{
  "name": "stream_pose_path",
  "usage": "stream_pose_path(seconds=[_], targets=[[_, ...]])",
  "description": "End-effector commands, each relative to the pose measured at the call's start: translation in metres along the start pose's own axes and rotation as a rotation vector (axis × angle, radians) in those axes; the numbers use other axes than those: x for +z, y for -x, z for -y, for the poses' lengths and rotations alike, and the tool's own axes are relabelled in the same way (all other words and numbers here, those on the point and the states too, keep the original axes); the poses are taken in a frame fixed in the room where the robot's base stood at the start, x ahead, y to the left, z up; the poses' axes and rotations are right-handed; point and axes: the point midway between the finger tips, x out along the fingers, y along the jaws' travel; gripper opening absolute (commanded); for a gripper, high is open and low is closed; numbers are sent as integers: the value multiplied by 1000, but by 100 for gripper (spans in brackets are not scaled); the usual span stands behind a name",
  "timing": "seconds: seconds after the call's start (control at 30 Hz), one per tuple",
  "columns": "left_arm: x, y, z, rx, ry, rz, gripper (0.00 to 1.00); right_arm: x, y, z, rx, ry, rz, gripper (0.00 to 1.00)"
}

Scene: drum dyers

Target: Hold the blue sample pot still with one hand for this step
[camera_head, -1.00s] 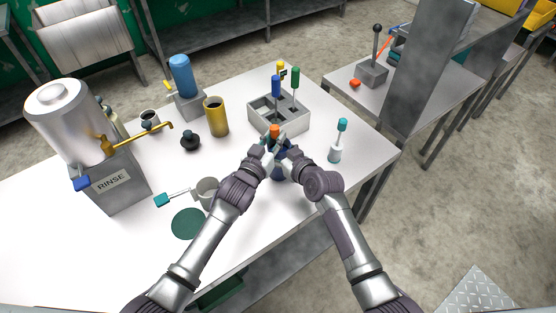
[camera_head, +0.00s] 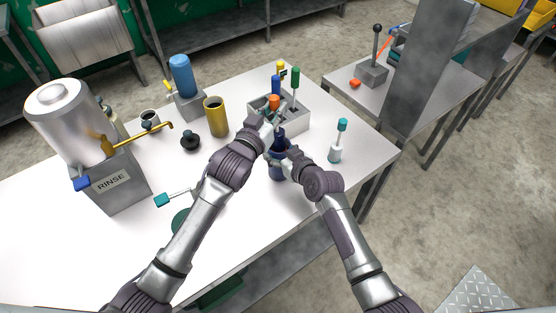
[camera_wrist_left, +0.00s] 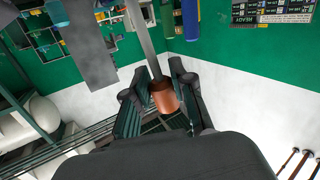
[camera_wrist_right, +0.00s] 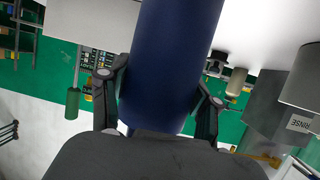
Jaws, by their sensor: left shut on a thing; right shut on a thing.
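The dark blue sample pot (camera_head: 279,172) stands upright near the front of the white table. My right gripper (camera_head: 277,154) is shut around its upper part, and the pot fills the middle of the right wrist view (camera_wrist_right: 170,60). My left gripper (camera_head: 270,117) is above the pot, shut on an orange-handled tool (camera_head: 274,102). In the left wrist view, the orange handle (camera_wrist_left: 164,97) sits between the fingers with a grey rod running from it. The tool's lower end is hidden in the head view, so I cannot tell whether it is clear of the pot.
A grey rack (camera_head: 295,122) with blue-, green- and yellow-topped tools stands just behind. A yellow cylinder (camera_head: 216,117), a black knob-like object (camera_head: 190,142) and the RINSE tank (camera_head: 110,182) are left.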

Motion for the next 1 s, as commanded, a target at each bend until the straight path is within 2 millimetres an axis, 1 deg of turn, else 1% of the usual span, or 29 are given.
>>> stream_pose_path(seconds=[0.03,0.3,0.4,0.53,0.93,0.97,1.0], targets=[[-7,0,-1,1,-1,-4,0,1,0,0,0,0,2,18],[-33,2,-4,1,0,-4,0,1,0,0,0,0,2,18],[-40,3,-4,1,0,-2,0,1,0,0,0,0,2,18],[-44,3,-5,1,0,-1,0,1,0,0,0,0,2,18],[-44,3,-5,1,1,-1,0,1,0,0,0,0,2,18],[-44,3,-5,1,0,-1,0,1,0,0,0,0,2,68],[-44,3,-5,1,1,-1,0,1,0,0,0,0,2,74]])
